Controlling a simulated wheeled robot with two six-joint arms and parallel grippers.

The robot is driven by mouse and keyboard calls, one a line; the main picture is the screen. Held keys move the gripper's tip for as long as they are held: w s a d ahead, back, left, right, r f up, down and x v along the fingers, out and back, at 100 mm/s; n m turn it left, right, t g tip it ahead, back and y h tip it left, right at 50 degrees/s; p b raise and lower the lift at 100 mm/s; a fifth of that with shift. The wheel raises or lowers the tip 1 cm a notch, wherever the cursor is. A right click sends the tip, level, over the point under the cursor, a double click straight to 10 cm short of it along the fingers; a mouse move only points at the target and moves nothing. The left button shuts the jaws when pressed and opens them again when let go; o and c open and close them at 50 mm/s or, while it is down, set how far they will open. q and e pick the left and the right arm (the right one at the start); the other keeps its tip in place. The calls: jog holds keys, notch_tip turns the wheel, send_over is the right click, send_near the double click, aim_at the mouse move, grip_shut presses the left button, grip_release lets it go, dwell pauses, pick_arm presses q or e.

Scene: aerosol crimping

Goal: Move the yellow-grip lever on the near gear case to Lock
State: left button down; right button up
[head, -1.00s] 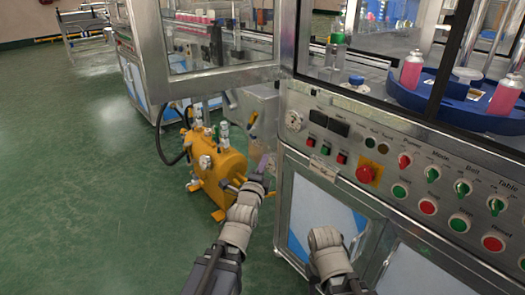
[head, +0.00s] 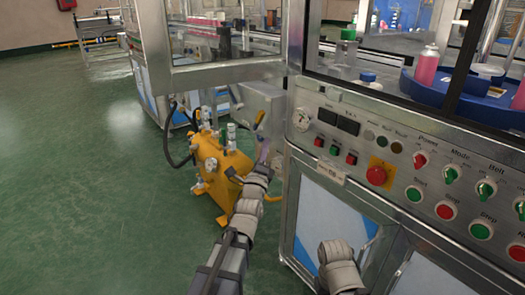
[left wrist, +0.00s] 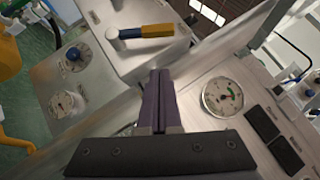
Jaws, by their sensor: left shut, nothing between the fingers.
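The yellow-grip lever (head: 259,118) is on the grey metal gear case (head: 266,101), left of the control panel. In the left wrist view the lever (left wrist: 157,32) lies roughly level across the picture, its pale pivot end at left and yellow grip to the right. My left gripper (head: 264,151) is just below the lever in the head view. Its purple fingers (left wrist: 160,84) are shut with nothing between them, pointing at the case and apart from the lever. Lock markings are not readable. My right arm shows at the bottom; its gripper is not visible.
A yellow tank (head: 220,168) with valves stands left of my left arm. The control panel (head: 400,165) with buttons and switches is close on the right. A pressure gauge (left wrist: 222,97) is right of my fingers in the wrist view. Green floor (head: 90,200) is open at left.

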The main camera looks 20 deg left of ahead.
aim_at(260, 122)
pick_arm(q)
jog(key=w+a+r+p, duration=0.2)
jog(key=w+a+r, duration=0.1)
jog(key=w, duration=0.3)
jog(key=shift+r+p, duration=0.25)
jog(key=shift+p, duration=0.15)
